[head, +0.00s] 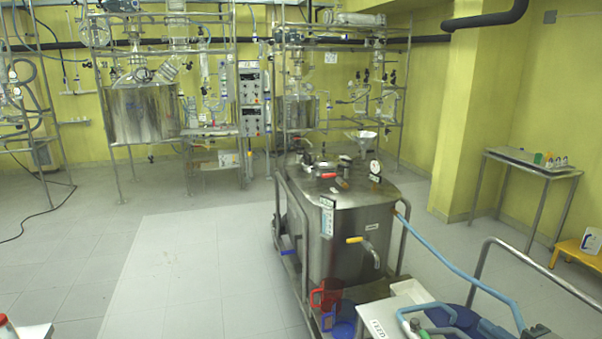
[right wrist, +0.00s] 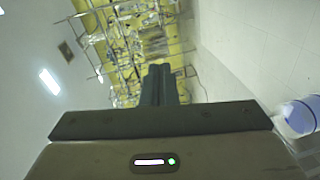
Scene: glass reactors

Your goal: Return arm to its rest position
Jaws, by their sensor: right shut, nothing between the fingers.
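My right gripper (right wrist: 160,70) shows in the right wrist view. Its two dark fingers lie together, shut, with nothing between them. They are in free air, pointing towards the distant metal frames (right wrist: 135,35) and touching nothing. That view is turned on its side, with ceiling lights at the left and the tiled floor at the right. I cannot make out either gripper clearly in the head view. My left gripper is not in view.
A steel vessel on a cart (head: 345,225) stands right of centre, with red (head: 326,294) and blue jugs low at its front. A blue hose (head: 455,262) runs to the lower right. A side table (head: 530,162) stands by the right wall. Floor is clear at left centre.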

